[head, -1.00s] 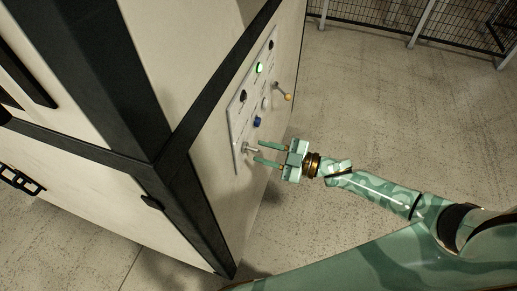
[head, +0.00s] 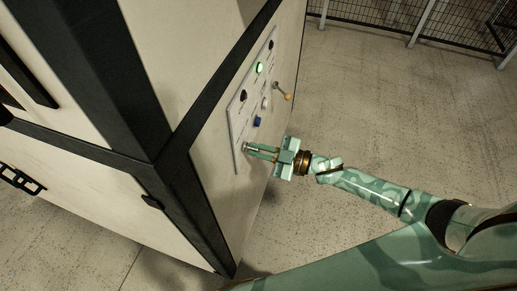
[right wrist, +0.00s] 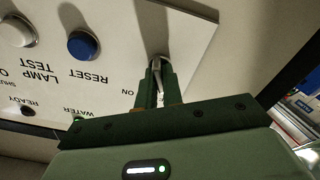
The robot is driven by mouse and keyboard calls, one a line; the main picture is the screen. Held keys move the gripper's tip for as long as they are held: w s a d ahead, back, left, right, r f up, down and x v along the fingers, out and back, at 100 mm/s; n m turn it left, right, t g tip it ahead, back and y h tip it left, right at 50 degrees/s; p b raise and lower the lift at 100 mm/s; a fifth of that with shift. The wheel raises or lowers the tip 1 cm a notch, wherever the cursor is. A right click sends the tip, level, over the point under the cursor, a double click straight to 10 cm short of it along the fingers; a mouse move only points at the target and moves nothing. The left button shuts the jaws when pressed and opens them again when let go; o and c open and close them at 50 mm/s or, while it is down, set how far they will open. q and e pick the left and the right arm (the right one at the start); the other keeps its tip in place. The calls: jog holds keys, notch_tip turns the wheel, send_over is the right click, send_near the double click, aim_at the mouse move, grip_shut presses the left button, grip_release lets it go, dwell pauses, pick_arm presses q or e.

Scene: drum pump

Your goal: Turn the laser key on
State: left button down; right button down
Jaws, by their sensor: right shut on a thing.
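The laser key (head: 247,146) is a small metal piece at the lower end of the white control panel (head: 238,123) on the cabinet's side. My right gripper (head: 253,149) is shut on the key, its two fingers close together and pointing at the panel. In the right wrist view the metal key (right wrist: 157,66) shows between the fingertips, with the word ON printed beside it. The fingers partly hide the key and its switch. My left gripper is out of view.
The panel also carries a blue RESET button (head: 257,121), a lit green lamp (head: 259,68) and a lever with an orange knob (head: 288,97). The large cabinet (head: 190,150) fills the left. Open floor lies to the right, with a mesh fence (head: 400,20) behind.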

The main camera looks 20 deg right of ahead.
jog(key=m+p, duration=0.1)
jog(key=m, duration=0.2)
jog(key=shift+r+p, duration=0.15)
jog(key=shift+p, duration=0.25)
jog(key=m+p, duration=0.1)
jog(key=m, duration=0.2)
jog(key=shift+w, duration=0.1)
jog(key=m+p, duration=0.1)
jog(key=m, duration=0.4)
jog(key=shift+d+m, duration=0.1)
jog(key=shift+m, duration=0.2)
jog(key=shift+p, duration=0.3)
jog(key=c, duration=1.5)
grip_release()
jog(key=shift+c, duration=0.2)
